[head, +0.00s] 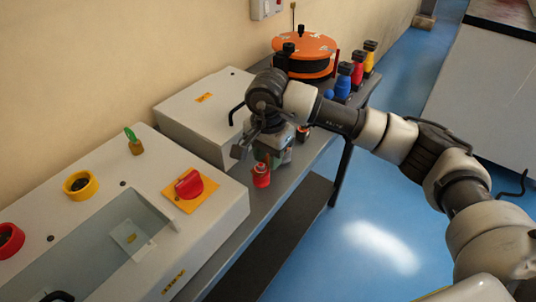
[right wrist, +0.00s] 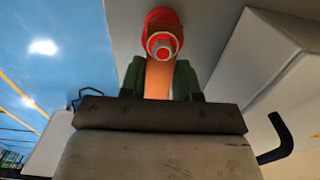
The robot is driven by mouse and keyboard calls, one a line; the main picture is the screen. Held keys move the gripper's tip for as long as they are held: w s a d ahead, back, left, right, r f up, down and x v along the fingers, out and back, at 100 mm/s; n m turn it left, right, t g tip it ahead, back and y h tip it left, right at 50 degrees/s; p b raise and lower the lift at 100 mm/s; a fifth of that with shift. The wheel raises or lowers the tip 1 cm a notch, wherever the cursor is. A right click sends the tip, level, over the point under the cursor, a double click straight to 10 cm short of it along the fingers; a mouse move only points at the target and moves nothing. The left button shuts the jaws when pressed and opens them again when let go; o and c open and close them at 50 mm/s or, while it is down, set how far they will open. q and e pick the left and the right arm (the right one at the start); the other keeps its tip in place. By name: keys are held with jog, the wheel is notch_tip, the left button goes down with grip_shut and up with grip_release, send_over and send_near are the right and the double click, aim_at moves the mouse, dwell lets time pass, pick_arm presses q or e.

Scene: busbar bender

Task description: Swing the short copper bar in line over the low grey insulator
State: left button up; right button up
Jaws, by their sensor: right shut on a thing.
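My right gripper (head: 270,157) is low over the dark bench, beside the plain grey box. In the right wrist view its two green-padded fingers are shut on the short copper bar (right wrist: 159,80), one on each side. The bar's far end meets a red insulator (right wrist: 161,17) with a round metal fastener on it. The red insulator also shows in the head view (head: 261,176), just in front of the gripper. The bar is hidden by the gripper in the head view. I cannot make out the low grey insulator. My left gripper is not in view.
A grey box (head: 205,108) with a black handle stands behind the gripper. A control box (head: 205,238) with a red knob (head: 189,184) is at left front. An orange-topped round unit (head: 305,46) and several coloured posts stand farther along the bench. Blue floor is clear at right.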

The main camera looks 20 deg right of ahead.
dwell(0.4)
jog(key=o, duration=1.1)
jog(key=shift+c, duration=0.2)
jog(key=shift+a, duration=0.1)
